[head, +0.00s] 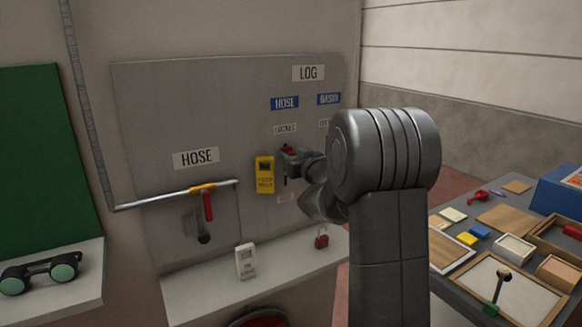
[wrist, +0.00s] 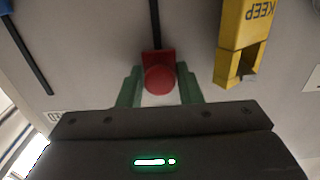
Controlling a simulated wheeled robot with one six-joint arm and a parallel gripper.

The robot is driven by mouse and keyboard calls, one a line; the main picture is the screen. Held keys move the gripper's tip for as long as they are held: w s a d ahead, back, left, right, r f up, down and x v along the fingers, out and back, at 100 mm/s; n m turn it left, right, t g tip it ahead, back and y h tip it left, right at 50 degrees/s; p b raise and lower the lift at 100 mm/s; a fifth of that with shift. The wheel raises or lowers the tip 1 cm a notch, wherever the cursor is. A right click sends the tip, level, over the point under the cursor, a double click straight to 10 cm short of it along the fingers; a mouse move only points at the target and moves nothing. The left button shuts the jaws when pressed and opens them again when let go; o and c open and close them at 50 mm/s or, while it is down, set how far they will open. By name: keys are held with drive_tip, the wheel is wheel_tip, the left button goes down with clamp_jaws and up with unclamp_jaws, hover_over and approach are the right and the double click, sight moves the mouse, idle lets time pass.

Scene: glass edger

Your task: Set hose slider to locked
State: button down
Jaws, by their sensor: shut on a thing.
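The hose slider is a red knob (head: 288,151) on a dark vertical slot in the grey panel (head: 150,110), below the blue HOSE label (head: 285,103). It sits at the slot's upper end, just under a small white label (head: 285,128) that seems to read LOCKED. The slot runs down from it towards another small label (head: 286,197), too small to read. In the upside-down wrist view, the red knob (wrist: 160,79) is between the green fingertips of my gripper (wrist: 160,90). My gripper is shut on the knob.
A yellow KEEP holder (head: 265,175) hangs just left of the slider; it also shows in the wrist view (wrist: 240,45). The basin slot (wrist: 28,50) is on the other side. A pipe with a red-handled valve (head: 207,205) is further left. A shelf (head: 200,290) juts out below.

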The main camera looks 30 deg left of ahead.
drive_tip(key=shift+r, duration=1.1)
drive_tip(key=c, duration=1.2)
unclamp_jaws()
drive_tip(key=shift+d+f, duration=0.1)
drive_tip(key=shift+s+d, duration=0.2)
drive_tip(key=shift+d, duration=0.1)
drive_tip(key=b+v, duration=0.2)
drive_tip(key=v, duration=1.1)
drive_tip(key=shift+b, duration=0.4)
drive_tip(key=shift+a, duration=0.15)
